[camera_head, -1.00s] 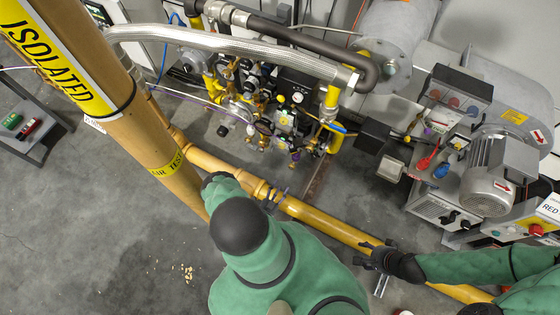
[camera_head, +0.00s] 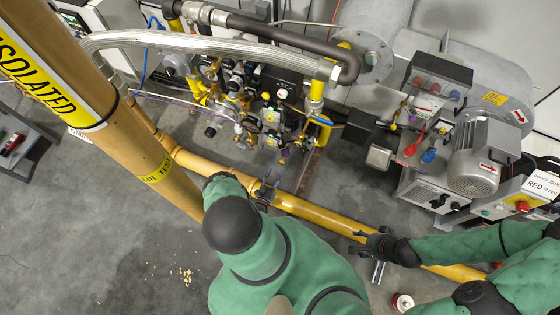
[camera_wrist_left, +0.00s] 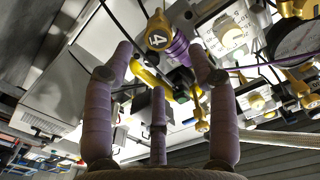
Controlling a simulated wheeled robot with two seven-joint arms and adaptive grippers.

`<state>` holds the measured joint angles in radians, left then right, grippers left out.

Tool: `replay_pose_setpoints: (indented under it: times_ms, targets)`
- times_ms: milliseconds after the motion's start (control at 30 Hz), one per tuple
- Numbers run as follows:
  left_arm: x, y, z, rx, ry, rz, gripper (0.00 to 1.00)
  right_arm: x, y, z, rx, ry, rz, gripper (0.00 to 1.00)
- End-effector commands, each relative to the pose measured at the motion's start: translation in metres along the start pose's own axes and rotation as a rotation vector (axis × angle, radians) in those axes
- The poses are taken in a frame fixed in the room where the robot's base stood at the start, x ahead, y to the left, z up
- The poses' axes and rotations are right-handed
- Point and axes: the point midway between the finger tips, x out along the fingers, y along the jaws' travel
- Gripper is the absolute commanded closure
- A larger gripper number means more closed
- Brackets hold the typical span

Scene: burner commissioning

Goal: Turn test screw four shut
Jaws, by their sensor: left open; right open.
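A brass-coloured round tag marked 4 (camera_wrist_left: 157,38) shows in the left wrist view, with a purple part beside it. It hangs just beyond the fingertips of my left gripper (camera_wrist_left: 160,62), which is open with nothing between its fingers. I cannot make out the screw itself. In the head view the valve assembly (camera_head: 265,110) stands beyond the yellow pipe. My left gripper (camera_head: 268,188) is over that pipe, on the near side of the assembly, partly hidden by my arm. My right gripper (camera_head: 370,243) is open and empty near the pipe, further right.
The yellow floor-level pipe (camera_head: 315,211) runs across in front of the valves. A thick upright pipe with an ISOLATED label (camera_head: 40,80) stands at left. The burner motor (camera_head: 474,165) and a control box with a red knob (camera_head: 522,206) are at right. Grey floor (camera_head: 100,240) is open at lower left.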

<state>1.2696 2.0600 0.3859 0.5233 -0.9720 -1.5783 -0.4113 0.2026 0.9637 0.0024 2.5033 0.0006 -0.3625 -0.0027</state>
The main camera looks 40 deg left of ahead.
Motion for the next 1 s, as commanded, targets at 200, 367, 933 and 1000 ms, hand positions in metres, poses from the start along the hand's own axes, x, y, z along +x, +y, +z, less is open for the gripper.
replay_pose_setpoints:
  times_ms: [200,367,933,1000]
  targets:
    - [0.036,0.001,0.0,0.001,0.002,0.002,0.42,0.005,0.002,0.0,0.0,0.0,0.0,0.42]
    - [0.05,0.001,0.001,0.001,0.0,0.001,0.42,0.007,0.002,0.0,0.0,0.0,0.0,0.42]
    - [0.056,0.0,0.0,0.001,0.001,0.0,0.93,0.007,0.002,0.0,0.0,0.0,0.0,0.42]
    - [0.056,0.0,-0.001,0.001,0.001,0.0,0.96,0.007,0.002,0.0,0.0,0.0,0.0,0.42]
